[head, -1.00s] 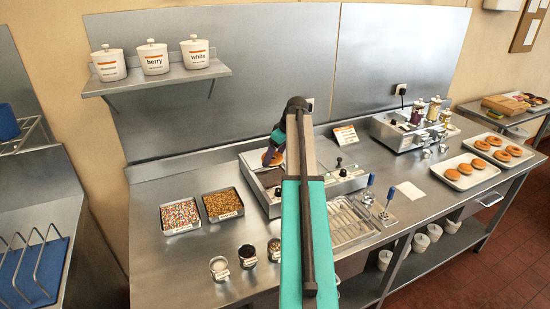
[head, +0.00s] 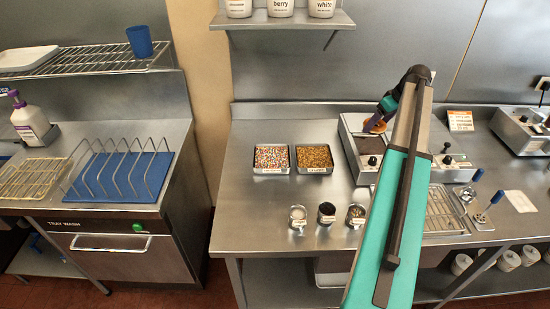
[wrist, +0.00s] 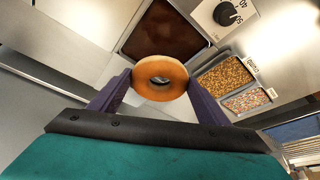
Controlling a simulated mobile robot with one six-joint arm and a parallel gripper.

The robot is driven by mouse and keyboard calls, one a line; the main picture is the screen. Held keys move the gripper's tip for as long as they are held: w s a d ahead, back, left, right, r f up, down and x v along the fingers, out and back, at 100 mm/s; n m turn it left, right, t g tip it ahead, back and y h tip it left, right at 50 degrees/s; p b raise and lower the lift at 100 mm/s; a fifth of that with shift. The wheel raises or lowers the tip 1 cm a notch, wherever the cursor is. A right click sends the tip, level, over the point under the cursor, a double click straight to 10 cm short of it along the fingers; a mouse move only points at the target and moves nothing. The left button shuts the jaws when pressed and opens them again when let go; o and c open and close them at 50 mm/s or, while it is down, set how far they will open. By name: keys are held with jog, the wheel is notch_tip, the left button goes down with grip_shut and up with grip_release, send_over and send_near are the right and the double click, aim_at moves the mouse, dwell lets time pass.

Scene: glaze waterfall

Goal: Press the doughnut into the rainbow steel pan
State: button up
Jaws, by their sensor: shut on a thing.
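A golden ring doughnut (wrist: 160,77) is held between the two purple fingers of my gripper (wrist: 157,90) in the wrist view. In the head view my gripper (head: 377,121) is above the left side of the glaze unit, with the doughnut (head: 375,126) partly hidden. The rainbow steel pan (head: 271,159) holds multicoloured sprinkles and sits to the left of the gripper on the counter. It also shows at the right of the wrist view (wrist: 247,101). The doughnut is apart from the pan.
A pan of golden-brown bits (head: 315,159) stands right beside the rainbow pan. The glaze unit (head: 362,155) has a dark well (wrist: 160,38). Several small jars (head: 327,212) stand in front. Counter left of the pans is clear. A tray-wash station (head: 120,185) stands further left.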

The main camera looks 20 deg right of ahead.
dwell(0.5)
jog(key=w+a+f+b, duration=0.1)
jog(key=w+a+b, duration=0.15)
jog(key=a, duration=1.15)
jog(key=w+a+m+b, duration=0.1)
jog(key=a+b, duration=0.2)
jog(key=a, duration=1)
jog(key=w+a+f+b, duration=0.1)
jog(key=w+a+b, duration=0.1)
jog(key=a, duration=1.2)
jog(key=s+a+b, duration=0.2)
jog(key=s+a, duration=0.1)
jog(key=a, duration=1)
jog(key=shift+s+a+f+m+h+b, duration=0.25)
jog(key=shift+s+a+m+h+b, duration=0.05)
jog(key=shift+a+m+h, duration=0.1)
jog(key=shift+d, duration=0.1)
